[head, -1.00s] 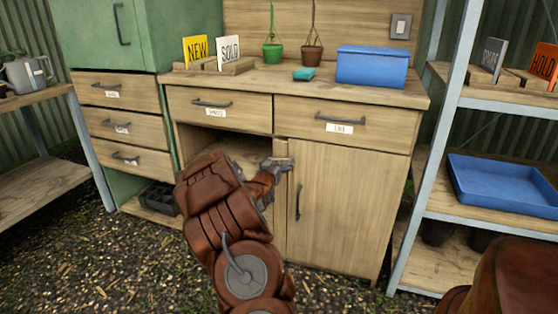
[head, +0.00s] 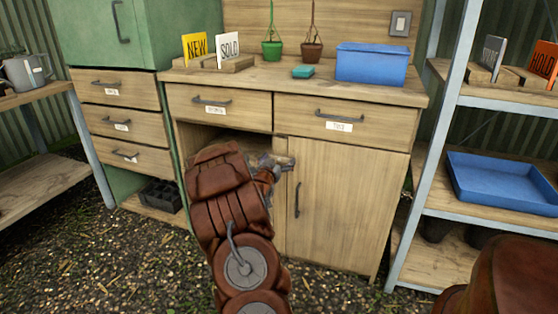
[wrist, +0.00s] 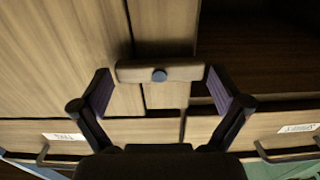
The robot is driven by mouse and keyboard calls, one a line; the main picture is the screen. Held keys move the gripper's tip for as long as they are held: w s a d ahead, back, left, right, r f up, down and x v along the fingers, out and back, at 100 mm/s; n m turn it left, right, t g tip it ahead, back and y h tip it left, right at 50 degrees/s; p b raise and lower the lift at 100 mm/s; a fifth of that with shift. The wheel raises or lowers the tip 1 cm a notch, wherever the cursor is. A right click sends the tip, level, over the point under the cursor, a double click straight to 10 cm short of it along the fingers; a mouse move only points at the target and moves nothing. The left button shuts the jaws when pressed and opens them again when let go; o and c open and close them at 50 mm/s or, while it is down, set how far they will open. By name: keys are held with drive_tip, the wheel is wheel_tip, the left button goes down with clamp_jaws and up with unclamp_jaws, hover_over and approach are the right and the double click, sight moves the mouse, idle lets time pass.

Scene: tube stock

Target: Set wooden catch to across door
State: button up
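The wooden catch (wrist: 160,72) is a short pale bar on a blue-grey pivot pin. In the wrist view it lies crosswise, with one end over the edge of the cabinet door (wrist: 65,50) and the rest over the post beside it. My gripper (wrist: 160,88) has its fingers spread, one at each end of the catch and very close to it; I cannot tell whether they touch. In the head view my gripper (head: 277,164) is at the top left corner of the closed door (head: 340,200), and it hides much of the catch.
An open compartment (head: 238,145) is left of the post. Labelled drawers (head: 340,124) sit above, with handles sticking out. A blue box (head: 371,64) stands on the worktop. A metal-framed shelf with a blue tray (head: 500,180) is at the right. Gravel floor lies in front.

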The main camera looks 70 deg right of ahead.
drive_tip(key=shift+a, duration=0.15)
drive_tip(key=a, duration=1.1)
drive_tip(key=shift+s+a, duration=0.2)
drive_tip(key=shift+a, duration=0.2)
idle(0.4)
